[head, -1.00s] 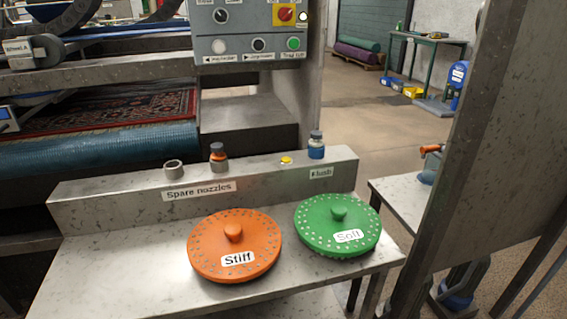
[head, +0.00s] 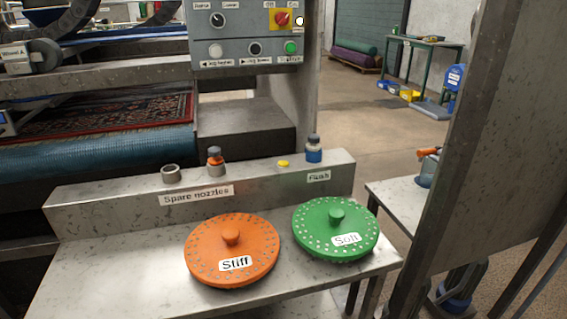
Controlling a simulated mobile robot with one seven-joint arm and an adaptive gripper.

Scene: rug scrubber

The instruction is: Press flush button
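A small yellow button (head: 283,164) sits on top of the raised metal ledge (head: 120,197) at the back of the bench. A label reading "Flush" (head: 318,176) is on the ledge's front face, to the right of the button and below a blue nozzle (head: 314,149). The nozzle stands upright just right of the button. Nothing covers the button. My gripper is not in view.
An orange "Stiff" disc (head: 232,249) and a green "Soft" disc (head: 336,228) lie on the bench in front. A control panel (head: 245,35) hangs behind. A metal post (head: 440,150) rises at right.

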